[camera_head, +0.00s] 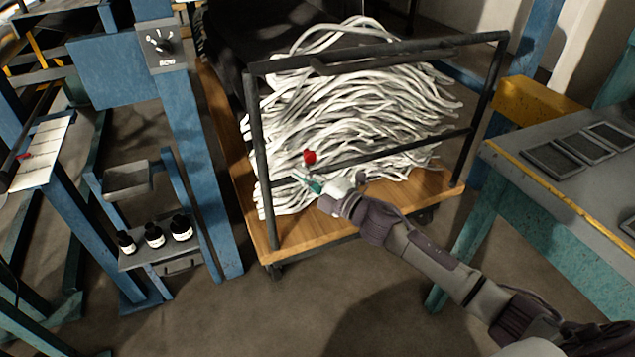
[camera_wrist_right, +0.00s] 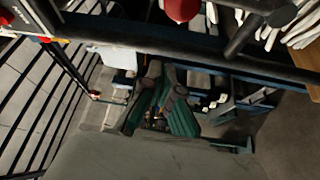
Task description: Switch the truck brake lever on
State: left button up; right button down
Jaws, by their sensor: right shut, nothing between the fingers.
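The truck is a cart with a wooden deck (camera_head: 440,188) and a black tube frame (camera_head: 400,150), loaded with a heap of whitish-grey strands. A red knob (camera_head: 310,156), which looks like the brake lever's end, shows at the frame's lower crossbar. A red rounded knob (camera_wrist_right: 181,8) is also at the top edge of the right wrist view, cut off. My right gripper (camera_head: 309,184) is shut and empty, with green fingertips, just below the red knob in the head view. The gripper also shows in the right wrist view (camera_wrist_right: 160,118), apart from the knob. My left gripper is out of view.
A blue post (camera_head: 196,160) with a dial box (camera_head: 161,46) and a shelf of small black-and-white jars (camera_head: 154,236) stands left of the truck. A grey-topped table (camera_head: 560,190) with a yellow edge is at right. Bare floor (camera_head: 330,300) lies in front.

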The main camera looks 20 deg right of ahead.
aim_at(306, 164)
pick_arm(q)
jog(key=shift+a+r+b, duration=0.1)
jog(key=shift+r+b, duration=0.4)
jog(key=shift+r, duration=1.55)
pick_arm(e)
jog(key=shift+w+d+f, duration=0.1)
jog(key=shift+w+d, duration=0.25)
jog(key=shift+w, duration=0.3)
jog(key=shift+w+d+f, duration=0.1)
jog(key=shift+w+d, duration=0.25)
jog(key=shift+w, duration=0.3)
jog(key=shift+w+d, duration=0.35)
jog(key=shift+w, duration=0.3)
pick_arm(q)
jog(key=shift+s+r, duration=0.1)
pick_arm(e)
jog(key=shift+d, duration=0.15)
